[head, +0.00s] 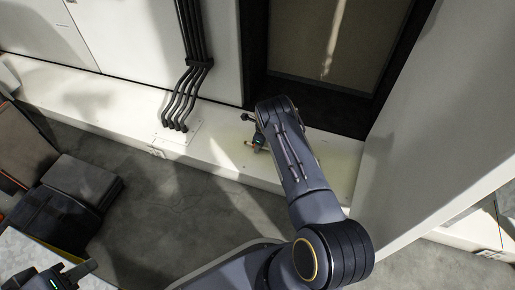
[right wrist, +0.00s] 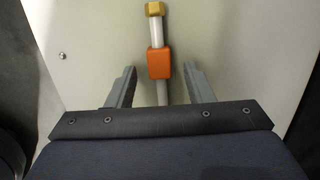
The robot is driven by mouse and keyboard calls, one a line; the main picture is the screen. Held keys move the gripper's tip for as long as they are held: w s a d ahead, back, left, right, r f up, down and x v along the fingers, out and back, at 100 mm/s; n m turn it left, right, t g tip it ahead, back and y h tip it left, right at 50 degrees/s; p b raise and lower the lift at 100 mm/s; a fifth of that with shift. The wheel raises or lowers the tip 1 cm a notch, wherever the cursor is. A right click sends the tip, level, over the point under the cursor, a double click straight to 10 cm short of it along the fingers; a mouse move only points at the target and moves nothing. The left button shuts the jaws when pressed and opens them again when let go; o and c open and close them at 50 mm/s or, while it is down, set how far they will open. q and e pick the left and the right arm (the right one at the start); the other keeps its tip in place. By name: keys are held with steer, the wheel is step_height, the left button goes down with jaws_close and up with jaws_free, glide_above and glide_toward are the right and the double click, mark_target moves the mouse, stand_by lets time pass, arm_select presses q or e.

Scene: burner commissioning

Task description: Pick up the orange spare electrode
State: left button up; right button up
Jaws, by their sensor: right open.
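The orange spare electrode (right wrist: 159,63) shows in the right wrist view as an orange block on a white rod with a brass-coloured end. It lies against a pale surface. My right gripper (right wrist: 160,73) is open, with one finger on each side of the electrode and a visible gap on both sides. I cannot tell how far the fingertips are from the surface. In the head view my right arm reaches to the pale ledge, where a small orange spot shows by the gripper; the arm hides much there. My left gripper (head: 78,272) is at the bottom left, away from the ledge.
The pale ledge (head: 95,110) runs along the wall below a dark-framed opening (head: 325,50). Black pipes (head: 188,65) come down to the ledge left of my right arm. A pale panel (head: 445,110) stands to the right. Dark boxes (head: 80,180) sit on the floor at left.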

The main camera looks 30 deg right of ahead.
steer(key=shift+r, duration=0.1)
jaws_close()
